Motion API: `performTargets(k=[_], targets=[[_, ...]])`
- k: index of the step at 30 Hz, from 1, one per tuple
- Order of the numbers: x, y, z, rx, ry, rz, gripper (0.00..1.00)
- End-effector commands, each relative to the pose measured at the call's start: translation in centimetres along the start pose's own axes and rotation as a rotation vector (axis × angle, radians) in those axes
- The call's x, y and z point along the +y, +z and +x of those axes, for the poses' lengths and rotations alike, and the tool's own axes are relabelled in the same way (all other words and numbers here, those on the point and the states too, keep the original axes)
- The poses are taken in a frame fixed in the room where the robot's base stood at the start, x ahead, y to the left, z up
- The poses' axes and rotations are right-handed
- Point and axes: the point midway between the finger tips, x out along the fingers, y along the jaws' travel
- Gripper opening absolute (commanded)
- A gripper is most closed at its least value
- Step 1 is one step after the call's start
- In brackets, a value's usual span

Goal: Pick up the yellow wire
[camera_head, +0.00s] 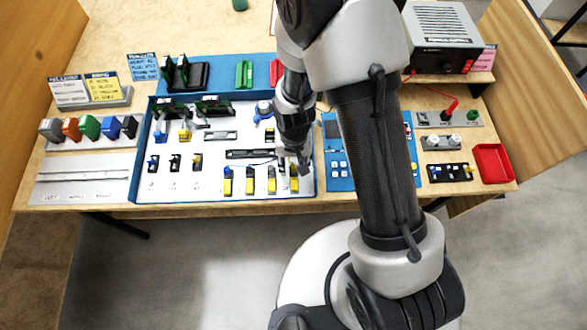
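I cannot pick out a yellow wire with certainty in the head view. Several small yellow parts stand in a row along the front of the white board, among them one at the left of the row (227,183) and one further right (271,182). My gripper (294,168) points down over the right front part of the white board (215,188), close to the right end of that row. Its fingers are small and dark here, so I cannot tell whether they are open or shut or hold anything. My arm hides part of the board's right side.
A blue panel (338,182) lies right of the board, partly behind my arm. A power supply (440,40) with a red lead stands at the back right. A red tray (492,163) sits at the right edge. A grey tray (85,180) lies at the left.

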Motion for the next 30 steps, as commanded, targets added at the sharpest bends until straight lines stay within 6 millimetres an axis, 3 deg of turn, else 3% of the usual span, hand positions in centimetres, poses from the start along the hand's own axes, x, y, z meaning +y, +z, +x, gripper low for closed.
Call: performTargets(k=[8,23,30], targets=[[-0.05,-0.08,0.60,0.002,-0.001,0.000,0.38],[-0.04,-0.07,0.59,0.002,-0.001,0.001,0.05],[-0.04,-0.07,0.57,0.002,-0.001,0.001,0.05]])
